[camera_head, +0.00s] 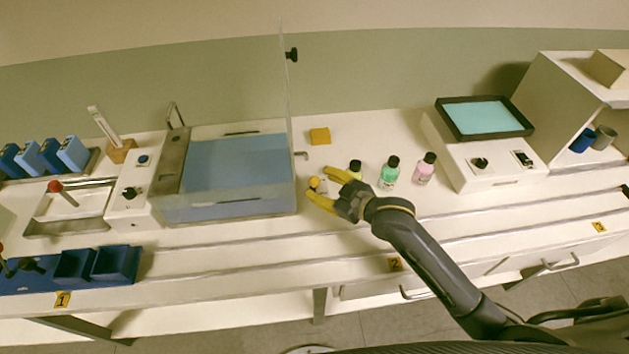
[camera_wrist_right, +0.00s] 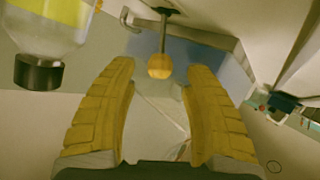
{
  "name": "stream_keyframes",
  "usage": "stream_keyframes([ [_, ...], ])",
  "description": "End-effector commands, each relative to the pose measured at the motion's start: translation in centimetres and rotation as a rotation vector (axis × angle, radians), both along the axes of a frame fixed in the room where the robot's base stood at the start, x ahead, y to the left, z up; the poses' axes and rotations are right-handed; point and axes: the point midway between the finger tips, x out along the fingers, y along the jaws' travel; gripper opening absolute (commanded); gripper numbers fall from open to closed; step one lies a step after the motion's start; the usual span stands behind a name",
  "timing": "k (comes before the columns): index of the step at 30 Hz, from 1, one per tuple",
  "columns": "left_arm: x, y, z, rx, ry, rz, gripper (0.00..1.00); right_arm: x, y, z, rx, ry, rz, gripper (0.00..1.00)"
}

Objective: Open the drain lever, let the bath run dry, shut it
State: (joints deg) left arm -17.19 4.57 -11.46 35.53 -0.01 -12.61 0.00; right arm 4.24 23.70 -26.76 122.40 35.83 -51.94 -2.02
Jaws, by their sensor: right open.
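The bath (camera_head: 172,165) is a clear-walled tank with a steel rim and blue liquid in it, left of centre in the head view. The drain lever's yellow ball knob (camera_head: 314,183) shows at its right front corner. In the right wrist view the knob (camera_wrist_right: 160,66) sits on a thin metal rod, between and just beyond my fingertips. My right gripper (camera_head: 320,186) is open, its yellow fingers on either side of the knob, with no visible grip on it. My left gripper is not in view.
Yellow-labelled (camera_head: 355,168), green (camera_head: 389,173) and pink (camera_head: 425,168) bottles stand close to the right of my right gripper. A clear upright panel (camera_head: 287,90) rises at the bath's right side. A yellow block (camera_head: 320,136) lies behind. Rails run along the front.

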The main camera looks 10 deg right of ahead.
Motion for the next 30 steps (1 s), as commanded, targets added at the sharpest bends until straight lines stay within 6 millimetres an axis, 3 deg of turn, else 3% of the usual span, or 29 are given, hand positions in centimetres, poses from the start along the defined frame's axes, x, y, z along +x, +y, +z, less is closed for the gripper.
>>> stream_keyframes([
  [9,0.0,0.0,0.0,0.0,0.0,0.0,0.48,2.2,1.6,-1.1,0.0,0.0,0.0,0.5],
  [23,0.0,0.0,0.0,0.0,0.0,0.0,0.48,2.5,1.8,-1.3,-0.001,0.001,0.0,0.51],
  [30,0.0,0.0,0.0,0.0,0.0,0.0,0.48,2.5,1.8,-1.2,0.0,0.0,0.0,0.23],
])
